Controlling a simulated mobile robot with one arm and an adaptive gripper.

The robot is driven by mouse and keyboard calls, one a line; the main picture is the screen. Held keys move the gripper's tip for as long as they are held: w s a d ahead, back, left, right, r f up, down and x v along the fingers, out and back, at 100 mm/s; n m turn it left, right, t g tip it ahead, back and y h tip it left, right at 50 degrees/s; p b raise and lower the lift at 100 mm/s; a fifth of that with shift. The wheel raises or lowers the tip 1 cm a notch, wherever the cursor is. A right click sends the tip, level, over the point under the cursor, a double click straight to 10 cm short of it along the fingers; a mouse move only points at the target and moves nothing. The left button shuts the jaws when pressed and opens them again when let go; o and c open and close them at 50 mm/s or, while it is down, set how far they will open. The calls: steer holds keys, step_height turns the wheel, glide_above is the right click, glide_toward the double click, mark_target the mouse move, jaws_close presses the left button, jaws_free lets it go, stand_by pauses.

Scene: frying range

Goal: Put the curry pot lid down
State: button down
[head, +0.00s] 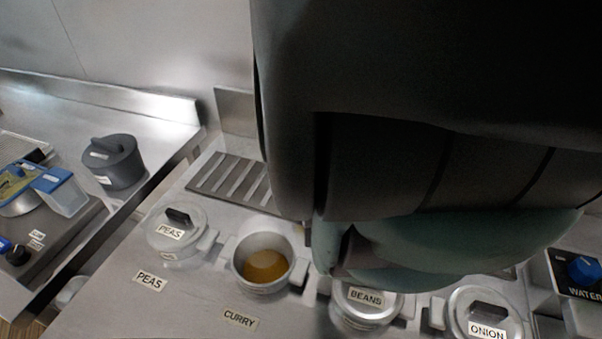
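The curry pot (262,262) stands uncovered in the counter, with yellow-brown curry inside. The CURRY label (240,319) is on the counter in front of it. I cannot make out the curry pot lid anywhere in the head view. My own dark arm with pale teal parts fills the upper right, just right of the curry pot. My gripper does not show, so whether it holds the lid is hidden.
Lidded pots stand in the same row: peas (176,233) to the left, beans (366,304) and onion (483,315) to the right. A slotted grate (230,180) lies behind. A dark grey pot (114,165) stands on the left counter (75,125), with bare steel around it.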

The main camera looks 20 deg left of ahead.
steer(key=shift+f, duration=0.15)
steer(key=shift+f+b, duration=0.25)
steer(key=shift+b, duration=0.1)
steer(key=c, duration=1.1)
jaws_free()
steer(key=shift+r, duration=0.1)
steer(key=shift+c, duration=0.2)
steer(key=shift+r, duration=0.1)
